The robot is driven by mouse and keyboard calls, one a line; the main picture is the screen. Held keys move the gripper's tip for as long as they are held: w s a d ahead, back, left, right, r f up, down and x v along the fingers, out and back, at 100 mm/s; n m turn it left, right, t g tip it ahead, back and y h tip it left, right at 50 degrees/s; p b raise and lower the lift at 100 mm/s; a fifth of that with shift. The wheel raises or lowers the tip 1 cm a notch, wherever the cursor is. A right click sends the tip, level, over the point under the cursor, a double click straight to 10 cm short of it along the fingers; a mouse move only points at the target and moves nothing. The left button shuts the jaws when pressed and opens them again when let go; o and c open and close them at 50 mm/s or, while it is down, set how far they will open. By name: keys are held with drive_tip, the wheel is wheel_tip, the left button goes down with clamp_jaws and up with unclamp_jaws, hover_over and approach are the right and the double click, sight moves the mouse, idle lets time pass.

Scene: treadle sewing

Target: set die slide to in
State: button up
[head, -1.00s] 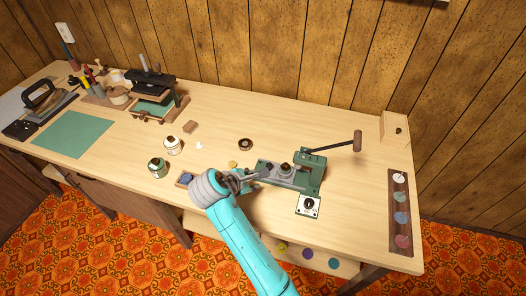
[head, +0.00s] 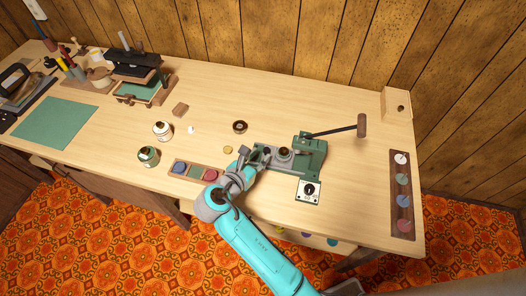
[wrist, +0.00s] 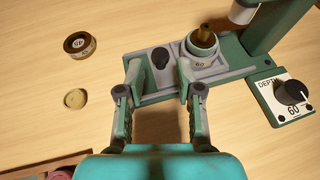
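The green press (head: 312,154) stands at the right of the bench, its long lever reaching right. Contact with the knob cannot be told. In the head view my gripper (head: 256,158) partly hides this end.
A depth dial box (wrist: 284,95) set at 60 stands beside the press. A dark ring (wrist: 80,45) and a yellow disc (wrist: 75,98) lie left of it. A wooden tray with coloured discs (head: 196,171) is left of my wrist. Bench behind the press is clear.

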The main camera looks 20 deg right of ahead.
sight(266, 150)
drive_tip(key=shift+x, duration=1.75)
clamp_jaws()
